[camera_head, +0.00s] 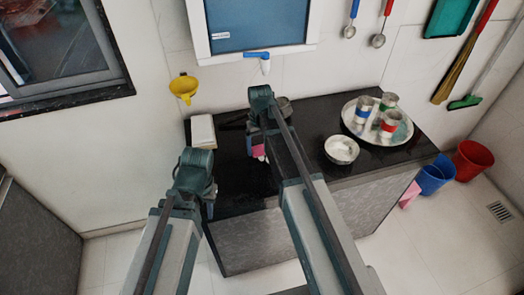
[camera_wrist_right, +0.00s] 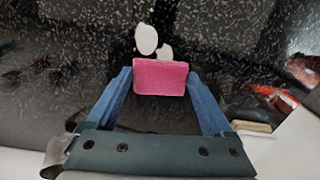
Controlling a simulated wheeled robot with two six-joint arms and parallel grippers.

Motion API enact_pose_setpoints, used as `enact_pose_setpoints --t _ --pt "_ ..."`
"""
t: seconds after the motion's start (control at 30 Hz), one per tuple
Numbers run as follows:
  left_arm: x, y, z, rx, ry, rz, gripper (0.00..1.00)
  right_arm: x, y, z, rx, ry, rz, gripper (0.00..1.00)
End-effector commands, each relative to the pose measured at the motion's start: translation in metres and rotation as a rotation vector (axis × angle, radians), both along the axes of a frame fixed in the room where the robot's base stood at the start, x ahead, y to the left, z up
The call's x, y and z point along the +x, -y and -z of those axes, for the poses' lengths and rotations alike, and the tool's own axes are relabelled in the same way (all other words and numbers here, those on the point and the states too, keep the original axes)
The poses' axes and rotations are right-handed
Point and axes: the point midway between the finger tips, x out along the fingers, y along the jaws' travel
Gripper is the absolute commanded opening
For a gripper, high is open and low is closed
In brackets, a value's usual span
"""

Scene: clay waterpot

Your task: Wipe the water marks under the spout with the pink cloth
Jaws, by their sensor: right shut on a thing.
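The pink cloth (camera_wrist_right: 160,77) is held between the two blue fingers of my right gripper (camera_wrist_right: 160,88), low over the dark speckled counter. In the head view a bit of the pink cloth (camera_head: 257,150) shows below my right gripper (camera_head: 258,138), partly hidden by my arm. Two white water marks (camera_wrist_right: 147,39) lie on the counter just beyond the cloth's far edge in the wrist view. The blue-and-white spout (camera_head: 263,62) is under the wall-mounted water unit (camera_head: 258,25). My left gripper (camera_head: 210,208) hangs by the counter's front left edge; its fingers are mostly hidden.
A round steel tray (camera_head: 350,121) with several banded cups stands on the right of the counter. A bowl (camera_head: 341,149) is in front of it. A pale block (camera_head: 202,131) is at the back left. A dark round thing (camera_head: 285,106) is partly hidden behind my right arm.

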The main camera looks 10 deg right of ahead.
Motion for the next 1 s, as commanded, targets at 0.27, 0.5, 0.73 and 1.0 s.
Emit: enact_pose_setpoints --t 0.27,0.5,0.73,1.0 --pt "0.000 0.000 0.000 0.000 0.000 0.000 0.33 0.022 -0.001 0.000 0.000 0.000 0.001 0.41" --pt "0.000 0.000 0.000 0.000 0.000 0.000 0.33 0.005 -0.002 0.000 0.000 0.000 0.001 0.41" --pt "0.000 0.000 0.000 0.000 0.000 0.000 0.33 -0.011 -0.002 0.000 0.000 0.000 0.001 0.41" --pt "0.000 0.000 0.000 0.000 0.000 0.000 0.33 -0.031 -0.002 0.000 0.000 0.000 0.001 0.41"
